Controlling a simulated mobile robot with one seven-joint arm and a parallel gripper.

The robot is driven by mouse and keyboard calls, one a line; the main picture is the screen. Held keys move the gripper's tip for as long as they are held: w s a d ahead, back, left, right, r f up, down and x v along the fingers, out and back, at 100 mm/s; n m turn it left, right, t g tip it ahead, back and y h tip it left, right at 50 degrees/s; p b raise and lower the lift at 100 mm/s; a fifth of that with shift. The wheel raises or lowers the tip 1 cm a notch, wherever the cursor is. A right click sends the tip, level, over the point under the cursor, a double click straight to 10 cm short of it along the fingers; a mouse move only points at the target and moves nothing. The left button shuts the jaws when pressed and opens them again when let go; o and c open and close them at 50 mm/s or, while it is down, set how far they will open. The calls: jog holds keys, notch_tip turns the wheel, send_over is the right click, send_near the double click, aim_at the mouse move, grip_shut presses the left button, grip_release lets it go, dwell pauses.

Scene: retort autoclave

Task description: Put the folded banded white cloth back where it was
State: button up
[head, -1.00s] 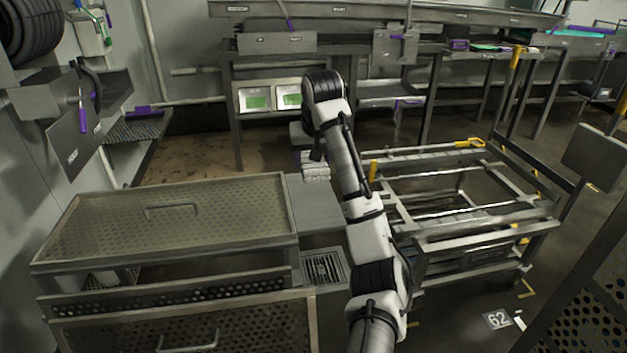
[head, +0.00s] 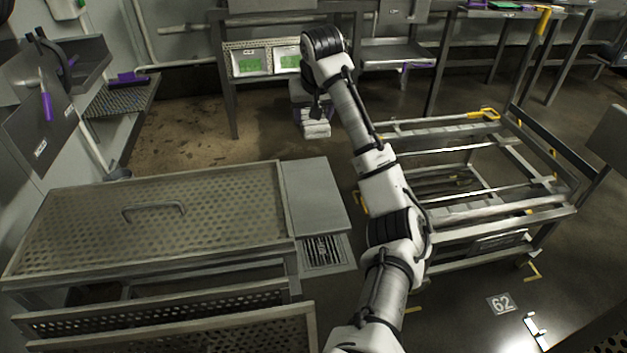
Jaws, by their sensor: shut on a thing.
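The folded white cloth (head: 316,129) hangs at the end of my arm in the head view, above the floor behind the flat steel side plate. My gripper (head: 311,112) is shut on it from above. The gripper is partly hidden by my wrist, and the fingertips cannot be made out clearly. The cloth's band cannot be told apart at this size.
A perforated steel cover (head: 150,212) with a handle stands front left, beside a bare steel plate (head: 313,196) and a floor drain (head: 325,252). A wheeled frame cart (head: 490,210) stands to the right. Two trays with green contents (head: 247,63) sit on a shelf behind.

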jog(key=shift+s+d+p, duration=0.1)
jog(key=shift+s+p, duration=0.1)
jog(key=shift+p, duration=0.45)
notch_tip(320, 180, down, 21)
jog(key=p, duration=0.4)
jog(key=shift+r, duration=0.2)
jog(key=shift+f, duration=0.2)
jog(key=o, duration=1)
jog(key=shift+o, duration=0.2)
jog(key=shift+r, duration=0.15)
